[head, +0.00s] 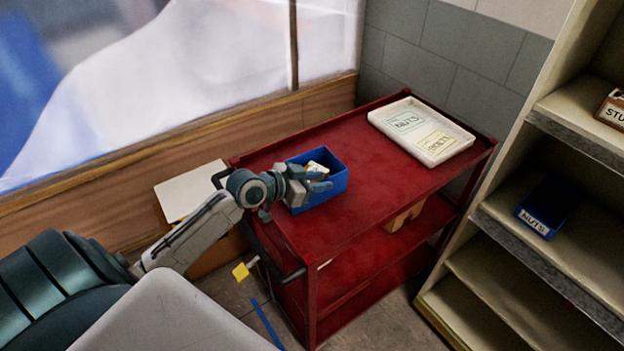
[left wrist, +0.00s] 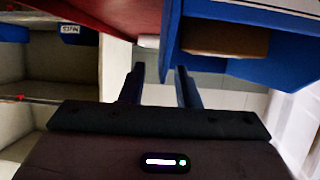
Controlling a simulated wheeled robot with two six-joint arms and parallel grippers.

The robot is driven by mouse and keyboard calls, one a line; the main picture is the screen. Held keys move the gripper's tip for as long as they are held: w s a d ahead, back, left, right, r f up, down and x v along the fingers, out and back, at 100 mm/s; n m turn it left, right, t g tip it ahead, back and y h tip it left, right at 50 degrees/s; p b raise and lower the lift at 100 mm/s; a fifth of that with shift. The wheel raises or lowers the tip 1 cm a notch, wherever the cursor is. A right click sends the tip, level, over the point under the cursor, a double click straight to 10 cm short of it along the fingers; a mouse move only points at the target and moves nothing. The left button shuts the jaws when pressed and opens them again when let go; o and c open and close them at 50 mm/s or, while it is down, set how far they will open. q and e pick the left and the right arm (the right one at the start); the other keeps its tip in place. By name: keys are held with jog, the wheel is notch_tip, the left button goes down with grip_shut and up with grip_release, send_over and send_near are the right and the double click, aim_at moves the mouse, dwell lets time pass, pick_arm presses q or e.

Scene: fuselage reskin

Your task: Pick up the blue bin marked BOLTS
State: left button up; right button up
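A blue bin (head: 334,186) stands on the red cart's top, with a pale block (head: 318,168) inside; no BOLTS marking on it is readable. In the left wrist view the blue bin (left wrist: 240,35) fills the upper right, with a brown block in it. My left gripper (head: 318,182) is at the bin's left side, its fingers over the near-left rim. In the left wrist view its two fingers (left wrist: 158,72) are apart, and a blue wall comes down close to the right fingertip. I cannot tell whether they touch. My right gripper is out of view.
The red cart (head: 375,180) also carries a white tray (head: 462,146) with two label cards at its back right. A shelf rack (head: 500,225) at right holds a blue bin marked NUTS (head: 537,222) and a box marked STU (head: 612,110). A wooden-framed window is behind.

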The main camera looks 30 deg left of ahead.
pick_arm(q)
jog(key=shift+x, duration=1)
jog(key=shift+f, duration=0.1)
jog(key=shift+c, duration=0.2)
grip_shut()
jog(key=shift+r, duration=0.2)
